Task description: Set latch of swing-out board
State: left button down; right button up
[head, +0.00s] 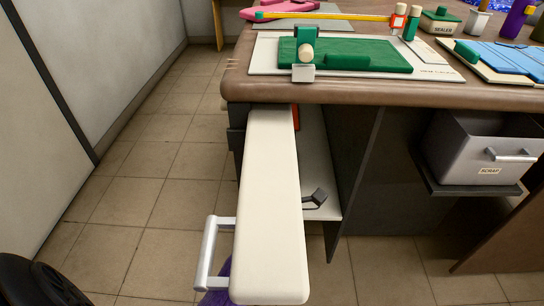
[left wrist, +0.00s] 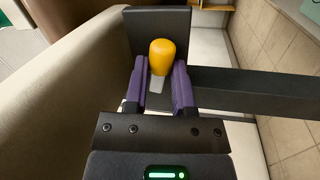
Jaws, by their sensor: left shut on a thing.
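The swing-out board (head: 268,200) is a long cream panel that sticks out from under the bench edge toward me. A silver handle (head: 208,255) is on its left side near the close end. My left gripper is mostly hidden under the board in the head view; only a bit of purple shows by the handle. In the left wrist view my left gripper (left wrist: 160,88) is shut on a yellow knob (left wrist: 162,56), which looks like the latch. The knob stands before a dark plate (left wrist: 150,20), with a dark bar (left wrist: 260,92) to its right. My right gripper is not in view.
The bench top (head: 400,94) holds a green part (head: 350,55) on a white sheet and blue panels (head: 510,55). A grey scrap bin (head: 485,150) sits below at right. A wall (head: 70,90) stands at left. Tiled floor (head: 155,210) beside the board is clear.

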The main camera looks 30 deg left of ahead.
pick_arm(q)
jog(key=shift+d+r+n+y, duration=0.1)
jog(key=shift+n+y, duration=0.05)
jog(key=shift+n, duration=0.5)
jog(key=shift+r+n+y, duration=0.1)
jog(key=shift+n+y, duration=0.05)
jog(key=shift+n, duration=0.5)
jog(key=shift+g, duration=0.3)
jog(key=c, duration=0.7)
grip_release()
jog(key=shift+c, duration=0.2)
jog(key=p+v, duration=0.1)
jog(key=v, duration=0.8)
jog(key=shift+s+d, duration=0.2)
jog(key=shift+s, duration=0.15)
jog(key=shift+f, duration=0.2)
